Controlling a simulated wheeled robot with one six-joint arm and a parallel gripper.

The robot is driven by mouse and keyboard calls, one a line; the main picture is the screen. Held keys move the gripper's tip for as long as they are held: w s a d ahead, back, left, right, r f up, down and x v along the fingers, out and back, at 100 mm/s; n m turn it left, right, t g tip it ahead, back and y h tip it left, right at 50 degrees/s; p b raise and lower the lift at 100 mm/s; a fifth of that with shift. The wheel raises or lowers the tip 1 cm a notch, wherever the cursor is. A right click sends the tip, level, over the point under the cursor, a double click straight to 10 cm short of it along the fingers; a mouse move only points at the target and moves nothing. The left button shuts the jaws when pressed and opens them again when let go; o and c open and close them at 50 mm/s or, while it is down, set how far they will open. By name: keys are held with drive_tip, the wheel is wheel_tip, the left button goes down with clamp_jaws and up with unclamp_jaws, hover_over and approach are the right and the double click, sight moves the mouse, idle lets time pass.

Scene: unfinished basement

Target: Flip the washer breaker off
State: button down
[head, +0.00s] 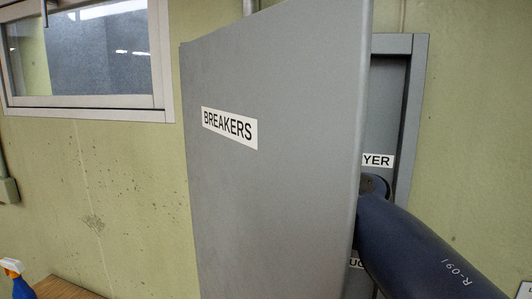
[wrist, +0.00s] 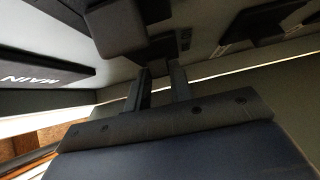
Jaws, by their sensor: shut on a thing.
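The grey breaker box (head: 420,75) is on the wall, its door (head: 275,190) swung open toward me and labelled BREAKERS. The door hides most of the inside and my gripper in the head view. In the wrist view, my gripper (wrist: 162,70) reaches into the box, its two fingers set apart and closed on a dark breaker switch (wrist: 160,46). No washer label is readable, so I cannot tell which breaker this is. A label ending in YER (head: 376,161) shows beside the door's edge, above my arm. A MAIN label (wrist: 32,80) shows upside down in the wrist view.
Other dark blocks (wrist: 115,27) stand close around the fingers inside the box. My arm passes close to the door's free edge. A window (head: 85,55) is at upper left.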

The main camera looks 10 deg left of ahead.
drive_tip(key=shift+a, duration=0.1)
idle(0.3)
drive_tip(key=c, duration=1.2)
unclamp_jaws()
drive_tip(key=shift+c, duration=0.2)
drive_tip(key=v, duration=1)
drive_tip(key=shift+s, duration=0.45)
drive_tip(key=shift+p, duration=0.3)
drive_tip(key=x, duration=1)
drive_tip(key=shift+w+b, duration=0.35)
drive_tip(key=shift+w, duration=0.1)
